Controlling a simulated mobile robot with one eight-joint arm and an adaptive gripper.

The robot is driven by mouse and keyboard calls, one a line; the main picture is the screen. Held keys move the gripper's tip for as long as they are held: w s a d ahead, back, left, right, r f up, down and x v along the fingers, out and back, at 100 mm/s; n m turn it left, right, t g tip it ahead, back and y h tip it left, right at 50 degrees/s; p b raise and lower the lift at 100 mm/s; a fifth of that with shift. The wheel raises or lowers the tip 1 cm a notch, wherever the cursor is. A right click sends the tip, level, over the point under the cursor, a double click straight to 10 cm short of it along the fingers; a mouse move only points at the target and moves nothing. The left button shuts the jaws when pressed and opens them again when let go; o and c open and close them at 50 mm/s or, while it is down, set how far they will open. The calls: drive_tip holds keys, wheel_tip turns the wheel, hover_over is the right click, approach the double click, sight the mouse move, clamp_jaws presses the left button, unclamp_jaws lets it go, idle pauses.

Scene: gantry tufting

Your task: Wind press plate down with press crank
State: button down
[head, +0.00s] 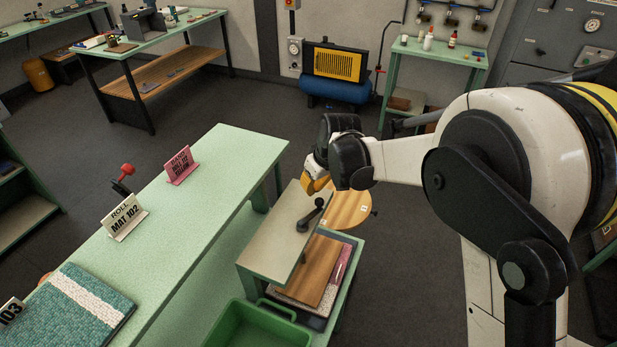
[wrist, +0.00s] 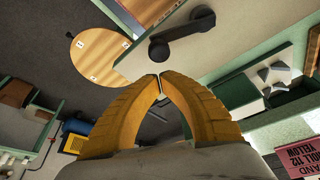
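The press crank (head: 310,214) is a black arm with a knob, on the pale top board of the press (head: 272,246). It also shows in the wrist view (wrist: 180,34), just beyond my fingertips. A wooden board (head: 318,272), which looks like the press plate, lies below the top board, above a stack with a pink edge. A screw partly shows between them. My gripper (head: 316,184) is above and behind the crank, apart from it. In the wrist view its yellow fingers (wrist: 159,75) meet at the tips with nothing between them.
A long green table (head: 200,190) stands left, with a teal mat (head: 80,300), a white sign (head: 125,216) and a pink sign (head: 181,165). A green bin (head: 255,325) sits before the press. A round wooden disc (head: 350,207) is behind it. Open floor lies beyond.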

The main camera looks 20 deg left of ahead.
drive_tip(key=shift+s+d+f, duration=0.1)
drive_tip(key=shift+s+d, duration=0.1)
drive_tip(key=shift+d, duration=0.1)
drive_tip(key=shift+d, duration=0.1)
drive_tip(key=shift+s+d+m, duration=0.1)
drive_tip(key=shift+d+m, duration=0.1)
drive_tip(key=shift+m, duration=0.2)
drive_tip(key=shift+d+m+t+h+b, duration=0.35)
drive_tip(key=shift+m+b, duration=0.15)
drive_tip(key=shift+b, duration=0.1)
drive_tip(key=shift+s+d, duration=0.1)
drive_tip(key=shift+d, duration=0.05)
drive_tip(key=shift+s+d+m+t+h+b, duration=0.2)
drive_tip(key=shift+s+d+m+b, duration=0.4)
drive_tip(key=shift+m, duration=0.45)
drive_tip(key=shift+s+d+m+t+h+b, duration=0.1)
drive_tip(key=shift+s+d+m+h+b, duration=0.2)
drive_tip(key=shift+d+m+b, duration=0.45)
drive_tip(key=shift+s+d+m+t+h+b, duration=0.15)
drive_tip(key=shift+s+d+m+h+b, duration=0.2)
drive_tip(key=shift+d+m, duration=0.7)
